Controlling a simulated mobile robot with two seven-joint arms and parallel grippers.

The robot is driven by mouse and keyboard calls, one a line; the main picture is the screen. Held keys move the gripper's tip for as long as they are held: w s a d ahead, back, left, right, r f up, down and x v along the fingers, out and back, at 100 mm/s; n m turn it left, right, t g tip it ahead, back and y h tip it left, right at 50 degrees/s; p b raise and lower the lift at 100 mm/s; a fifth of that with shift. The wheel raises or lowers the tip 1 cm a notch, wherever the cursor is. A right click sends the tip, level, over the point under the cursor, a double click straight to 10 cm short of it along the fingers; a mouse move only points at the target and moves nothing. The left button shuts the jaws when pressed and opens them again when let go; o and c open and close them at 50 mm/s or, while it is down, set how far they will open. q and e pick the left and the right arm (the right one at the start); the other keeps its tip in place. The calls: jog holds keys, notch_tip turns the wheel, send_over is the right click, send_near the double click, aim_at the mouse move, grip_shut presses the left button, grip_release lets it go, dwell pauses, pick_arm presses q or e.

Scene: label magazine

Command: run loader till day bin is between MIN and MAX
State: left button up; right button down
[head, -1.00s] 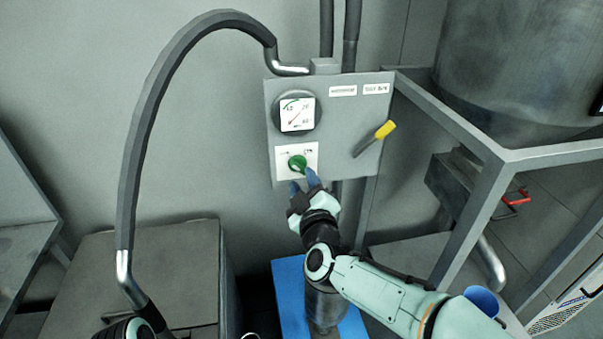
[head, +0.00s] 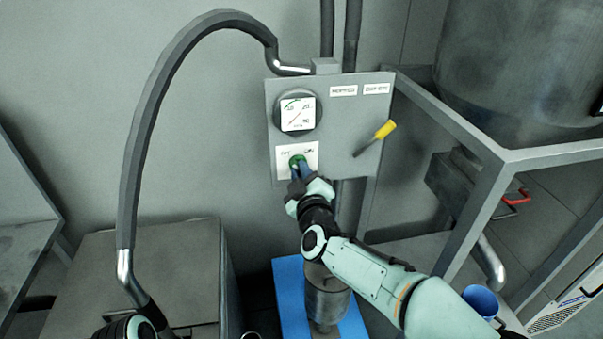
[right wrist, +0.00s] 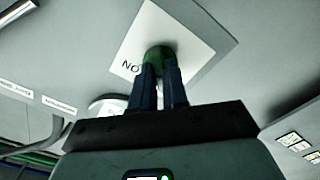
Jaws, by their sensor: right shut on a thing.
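A green knob (head: 297,160) sits on a white plate marked with an off and an on side, low on the grey control panel (head: 340,150). My right gripper (head: 301,172) is shut on the knob. The right wrist view shows the green knob (right wrist: 158,56) between the two dark fingers (right wrist: 158,80). A round gauge (head: 298,113) with a needle is above the knob. A yellow-handled lever (head: 385,130) is to its right. The day bin's level marks are not readable in these frames. My left gripper is not clearly in view.
A thick grey hose (head: 130,170) arches from the panel top down to the left. A metal frame (head: 480,160) holds a large grey vessel (head: 530,70) at the right. A red handle (head: 516,198) and a blue cup (head: 481,300) are at the lower right.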

pick_arm(q)
jog(key=shift+w+f+t+b, duration=0.15)
jog(key=shift+w+f+b, duration=0.05)
jog(key=shift+f+b, duration=0.9)
jog(key=shift+w+f+t+b, duration=0.15)
jog(key=shift+f+b, duration=0.7)
jog(key=shift+b, duration=0.35)
pick_arm(e)
jog(key=shift+m, duration=9)
jog(key=c, duration=1.1)
grip_release()
jog(key=shift+c, duration=0.2)
pick_arm(q)
jog(key=shift+w+f+b, duration=0.15)
jog(key=shift+f+b, duration=0.2)
jog(key=shift+b, duration=0.1)
pick_arm(e)
jog(key=s+d, duration=0.2)
jog(key=s, duration=1.1)
jog(key=shift+d, duration=0.3)
